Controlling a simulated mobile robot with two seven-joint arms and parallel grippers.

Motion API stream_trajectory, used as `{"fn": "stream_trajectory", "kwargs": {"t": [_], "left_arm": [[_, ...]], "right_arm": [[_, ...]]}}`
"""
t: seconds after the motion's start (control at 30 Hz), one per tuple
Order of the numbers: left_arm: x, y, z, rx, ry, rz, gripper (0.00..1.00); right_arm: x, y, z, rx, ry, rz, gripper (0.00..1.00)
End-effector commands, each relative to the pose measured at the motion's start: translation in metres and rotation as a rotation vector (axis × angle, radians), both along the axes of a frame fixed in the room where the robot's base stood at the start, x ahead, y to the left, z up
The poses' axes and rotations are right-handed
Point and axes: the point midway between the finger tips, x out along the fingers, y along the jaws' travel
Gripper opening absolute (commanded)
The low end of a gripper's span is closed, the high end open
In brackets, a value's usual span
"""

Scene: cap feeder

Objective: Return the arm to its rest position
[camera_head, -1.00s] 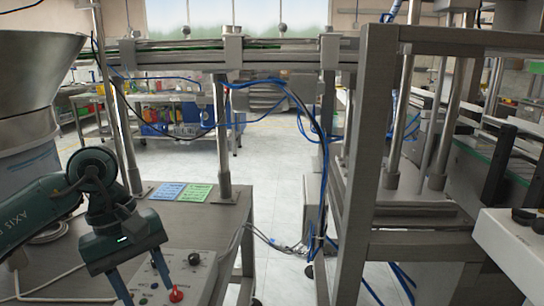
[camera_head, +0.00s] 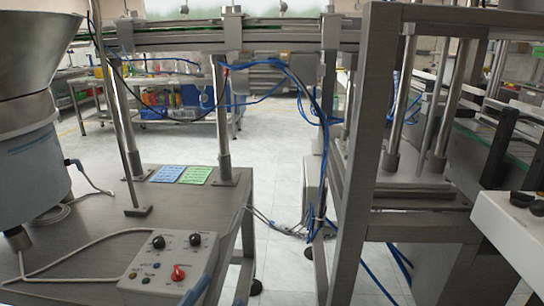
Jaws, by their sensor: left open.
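A large metal feeder bowl (camera_head: 35,50) on a pale drum (camera_head: 30,165) stands at the left. Blue (camera_head: 168,174) and green (camera_head: 196,176) cards lie on the table. A metal frame (camera_head: 365,150) rises right of centre. A white control box (camera_head: 515,235) is at the right edge.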

Motion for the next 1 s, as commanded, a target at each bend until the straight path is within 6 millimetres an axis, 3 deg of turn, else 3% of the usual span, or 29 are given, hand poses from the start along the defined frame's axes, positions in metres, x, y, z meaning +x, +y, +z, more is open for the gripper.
{"fn": "stream_trajectory", "kwargs": {"t": [0.03, 0.2, 0.53, 0.6, 1.0], "left_arm": [[-0.002, 0.010, -0.019, -0.070, 0.146, 0.025, 0.46], [-0.015, 0.036, -0.074, -0.262, 0.523, 0.091, 0.46], [-0.069, 0.065, -0.154, -0.553, 1.045, 0.218, 0.46], [-0.063, 0.064, -0.138, -0.533, 1.041, 0.217, 0.46], [-0.059, 0.062, -0.117, -0.469, 1.148, 0.269, 0.46]], "right_arm": [[0.000, 0.000, 0.000, 0.000, 0.000, 0.000, 0.36], [0.000, 0.000, 0.000, 0.000, 0.000, 0.000, 0.36], [0.000, 0.000, 0.000, 0.000, 0.000, 0.000, 0.36], [0.001, 0.000, 0.012, -0.008, 0.020, 0.001, 0.36], [0.005, 0.002, 0.033, -0.059, 0.143, 0.009, 0.36]]}}
